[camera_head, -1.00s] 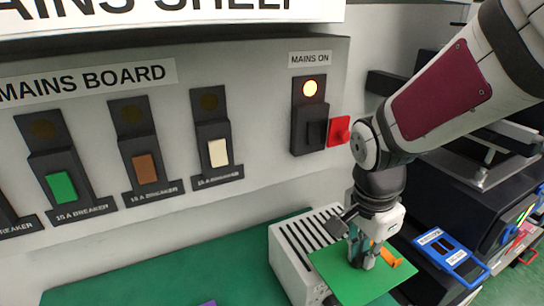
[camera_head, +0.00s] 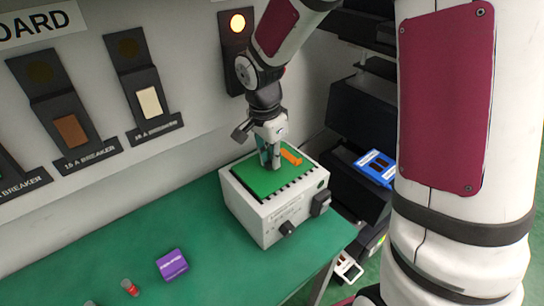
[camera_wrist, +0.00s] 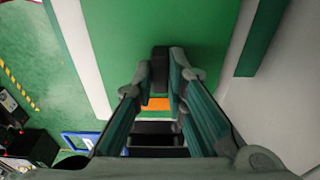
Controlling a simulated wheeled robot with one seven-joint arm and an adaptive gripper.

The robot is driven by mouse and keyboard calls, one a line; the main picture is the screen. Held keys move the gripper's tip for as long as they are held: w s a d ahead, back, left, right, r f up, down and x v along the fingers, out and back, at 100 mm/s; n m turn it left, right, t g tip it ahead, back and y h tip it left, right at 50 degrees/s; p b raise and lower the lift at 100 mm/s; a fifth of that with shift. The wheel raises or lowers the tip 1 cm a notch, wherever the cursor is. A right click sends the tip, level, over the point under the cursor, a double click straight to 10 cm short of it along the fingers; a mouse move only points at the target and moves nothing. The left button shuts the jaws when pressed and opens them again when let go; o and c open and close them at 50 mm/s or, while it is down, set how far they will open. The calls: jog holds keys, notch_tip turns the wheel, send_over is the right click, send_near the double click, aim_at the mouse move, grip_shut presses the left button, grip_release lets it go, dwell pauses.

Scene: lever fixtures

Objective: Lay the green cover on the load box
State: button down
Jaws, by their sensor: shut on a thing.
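In the wrist view the cover (camera_wrist: 190,40) spreads beyond my fingers (camera_wrist: 160,85), with the orange patch between the fingertips.
The load box stands on a green bench (camera_head: 190,255) near its right end. A purple block (camera_head: 172,264) and a small red item (camera_head: 130,288) lie to the left. A breaker board wall (camera_head: 100,100) rises behind. A blue-framed item (camera_head: 376,167) sits on dark shelving at right.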

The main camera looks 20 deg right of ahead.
jog(key=shift+f, duration=0.2)
jog(key=shift+f, duration=0.1)
jog(key=shift+f, duration=0.1)
jog(key=c, duration=1.6)
grip_release()
